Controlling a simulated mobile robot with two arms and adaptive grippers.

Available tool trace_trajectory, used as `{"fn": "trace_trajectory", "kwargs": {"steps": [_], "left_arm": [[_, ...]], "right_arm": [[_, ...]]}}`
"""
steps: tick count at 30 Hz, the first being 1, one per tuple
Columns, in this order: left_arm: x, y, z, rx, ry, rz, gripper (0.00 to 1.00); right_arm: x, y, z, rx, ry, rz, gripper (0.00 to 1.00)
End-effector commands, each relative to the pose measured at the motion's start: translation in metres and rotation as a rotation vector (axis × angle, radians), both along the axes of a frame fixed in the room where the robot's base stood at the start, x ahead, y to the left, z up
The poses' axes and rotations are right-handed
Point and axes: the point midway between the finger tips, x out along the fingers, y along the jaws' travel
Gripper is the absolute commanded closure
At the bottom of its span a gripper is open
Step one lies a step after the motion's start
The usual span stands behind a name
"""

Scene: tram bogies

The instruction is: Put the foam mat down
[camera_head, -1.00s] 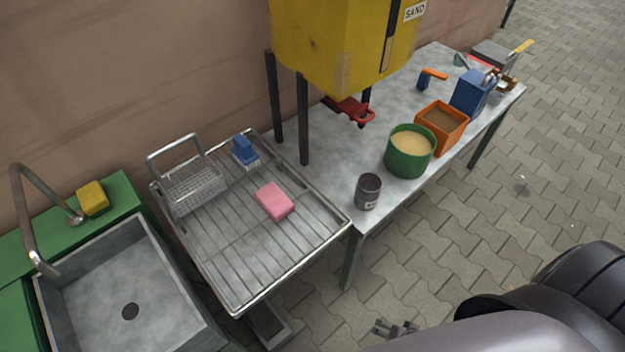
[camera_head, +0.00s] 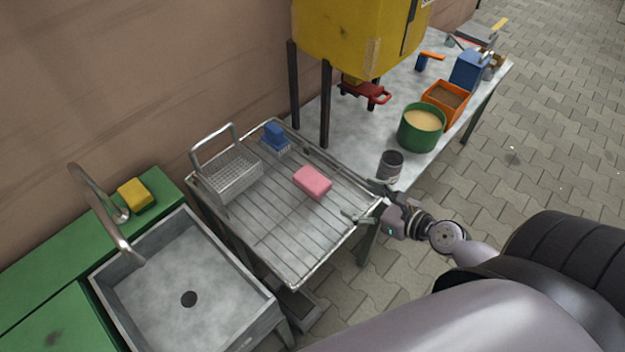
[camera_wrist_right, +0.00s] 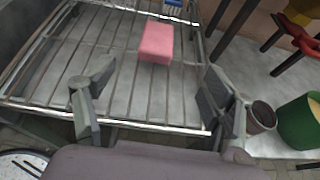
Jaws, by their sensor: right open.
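My right gripper (camera_head: 360,201) is open and empty at the front right edge of the wire drying rack (camera_head: 262,232). In the right wrist view its fingers (camera_wrist_right: 157,90) are spread wide over the rack's front rail. A pink block (camera_head: 312,183) lies flat on the rack, beyond the fingertips and apart from them; it also shows in the right wrist view (camera_wrist_right: 156,42). My left gripper is not in view.
A wire basket (camera_head: 228,180) and a blue brush (camera_head: 274,136) stand at the rack's back. A sink (camera_head: 215,285) is at left, with a yellow sponge (camera_head: 135,194) behind. A dark can (camera_head: 391,165) and green pot (camera_head: 421,128) stand on the metal table, near the yellow sand bin (camera_head: 355,40).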

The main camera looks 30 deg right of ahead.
Motion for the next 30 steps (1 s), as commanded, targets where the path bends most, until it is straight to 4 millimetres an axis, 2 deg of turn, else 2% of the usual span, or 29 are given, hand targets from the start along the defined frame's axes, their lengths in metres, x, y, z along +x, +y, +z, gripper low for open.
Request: {"fn": "trace_trajectory", "kwargs": {"steps": [6, 15, 25, 30], "left_arm": [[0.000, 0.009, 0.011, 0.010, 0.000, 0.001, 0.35], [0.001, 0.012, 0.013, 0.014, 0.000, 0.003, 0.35], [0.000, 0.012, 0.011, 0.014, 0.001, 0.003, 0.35], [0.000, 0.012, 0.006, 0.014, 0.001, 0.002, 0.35]], "right_arm": [[0.034, 0.010, -0.011, -0.002, -0.004, -0.001, 0.23], [0.081, 0.026, -0.034, -0.004, -0.002, 0.001, 0.23], [0.104, 0.033, -0.047, -0.005, -0.001, 0.001, 0.23], [0.124, 0.041, -0.061, -0.007, -0.002, 0.002, 0.23]]}}
